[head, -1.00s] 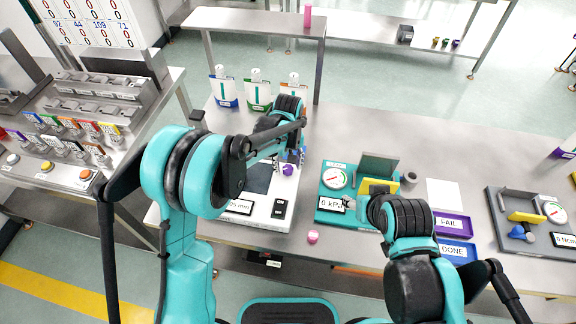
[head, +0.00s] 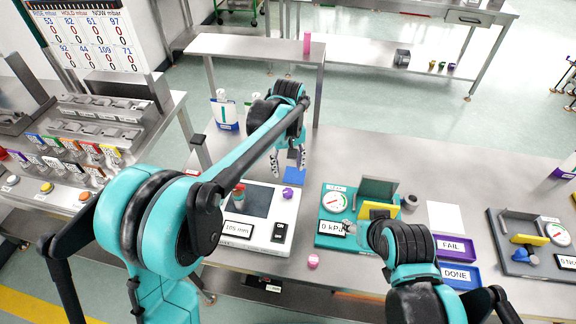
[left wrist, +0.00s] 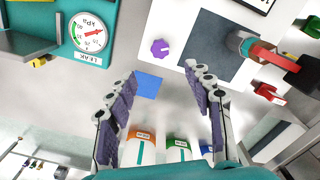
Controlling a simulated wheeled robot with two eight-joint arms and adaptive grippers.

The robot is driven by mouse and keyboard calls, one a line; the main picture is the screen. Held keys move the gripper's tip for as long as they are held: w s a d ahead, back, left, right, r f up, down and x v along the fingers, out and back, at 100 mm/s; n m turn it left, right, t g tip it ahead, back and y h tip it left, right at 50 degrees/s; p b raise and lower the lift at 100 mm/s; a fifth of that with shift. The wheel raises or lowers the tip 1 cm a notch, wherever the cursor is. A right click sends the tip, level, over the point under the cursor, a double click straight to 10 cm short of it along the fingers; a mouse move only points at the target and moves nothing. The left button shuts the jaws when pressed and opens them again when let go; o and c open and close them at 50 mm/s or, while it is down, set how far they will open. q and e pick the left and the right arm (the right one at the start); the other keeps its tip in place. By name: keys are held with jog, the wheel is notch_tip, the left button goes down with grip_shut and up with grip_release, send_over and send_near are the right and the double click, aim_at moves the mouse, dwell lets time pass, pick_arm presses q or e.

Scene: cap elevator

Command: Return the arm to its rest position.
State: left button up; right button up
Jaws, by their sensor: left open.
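My left gripper (head: 288,161) is open and empty, above the far edge of the white device (head: 235,240) with the "105 mm" display. In the left wrist view its fingers (left wrist: 158,82) are spread apart with nothing between them but bench and a blue square (left wrist: 149,86). A small part with a red and green top (head: 238,194) stands on the device's dark pad, apart from the gripper. It also shows in the left wrist view (left wrist: 238,42).
A purple knob (head: 288,193) is on the white device. A pink piece (head: 313,261) lies near the front edge. FAIL (head: 452,246) and DONE (head: 458,274) trays are at right. A raised shelf (head: 250,47) stands behind, with labelled holders (head: 224,112) below it.

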pick_arm(q)
jog(key=s+a+r+m+t, duration=0.1)
jog(key=s+a+m+t, duration=0.1)
jog(key=s+a, duration=0.7)
jog(key=s+a+r+m+t, duration=0.1)
jog(key=s+a+m+t, duration=0.1)
jog(key=s+a+t, duration=0.3)
jog(key=s+a, duration=0.4)
jog(key=s, duration=0.3)
jog(key=shift+r, duration=0.3)
jog(key=shift+a, duration=0.1)
